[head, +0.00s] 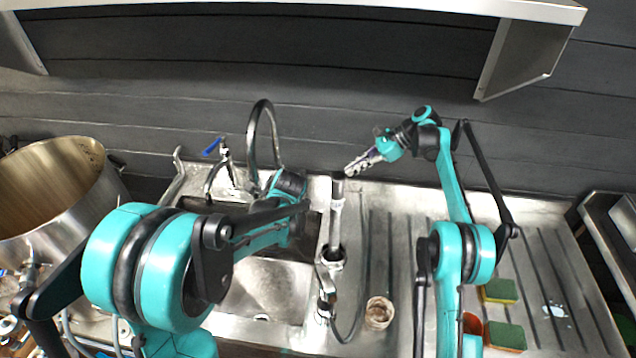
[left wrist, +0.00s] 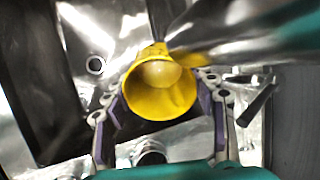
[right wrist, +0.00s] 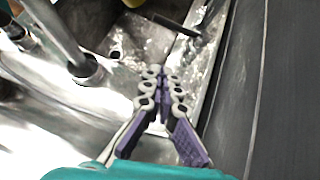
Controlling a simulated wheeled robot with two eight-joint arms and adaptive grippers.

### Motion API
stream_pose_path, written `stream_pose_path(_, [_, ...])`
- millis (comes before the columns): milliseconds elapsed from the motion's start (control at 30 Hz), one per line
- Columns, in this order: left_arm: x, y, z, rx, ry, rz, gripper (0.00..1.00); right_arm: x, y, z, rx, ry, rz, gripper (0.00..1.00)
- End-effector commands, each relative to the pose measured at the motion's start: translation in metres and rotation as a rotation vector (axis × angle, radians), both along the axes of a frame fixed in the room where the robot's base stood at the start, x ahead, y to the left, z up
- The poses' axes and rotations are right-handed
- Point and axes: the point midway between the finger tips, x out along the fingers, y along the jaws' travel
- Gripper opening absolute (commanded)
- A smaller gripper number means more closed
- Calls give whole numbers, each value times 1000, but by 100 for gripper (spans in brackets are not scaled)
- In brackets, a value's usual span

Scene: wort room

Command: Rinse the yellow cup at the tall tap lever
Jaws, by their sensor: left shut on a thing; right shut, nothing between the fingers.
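The yellow cup (left wrist: 160,92) is between the fingers of my left gripper (left wrist: 162,105) in the left wrist view, its mouth facing the camera. A blurred shiny metal tube (left wrist: 240,35) crosses just above the cup's far end; I cannot tell if they touch. In the head view my left arm hides the cup and gripper, over the sink. My right gripper (head: 350,171) is shut and empty beside the dark top (head: 338,175) of a tall metal tap column (head: 336,212). Its closed fingers (right wrist: 161,78) show in the right wrist view. A blue lever (head: 212,146) stands at back left.
A curved dark spout (head: 264,112) rises behind the sink (head: 262,290). A large steel pot (head: 105,165) is at left. A shelf (head: 330,8) hangs above.

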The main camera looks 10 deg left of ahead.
Motion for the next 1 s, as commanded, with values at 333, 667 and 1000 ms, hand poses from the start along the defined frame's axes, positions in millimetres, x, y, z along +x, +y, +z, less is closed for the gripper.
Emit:
stream_pose_path(333, [0, 0, 0, 0, 0, 0, 28, -8, 28, -26, 8, 25, -22, 0])
stream_pose_path(667, [0, 0, 0, 0, 0, 0, 28, -23, 78, -64, 8, 23, -20, 0])
stream_pose_path(1000, [0, 0, 0, 0, 0, 0, 28, -31, 108, -56, 8, 24, -22, 0])
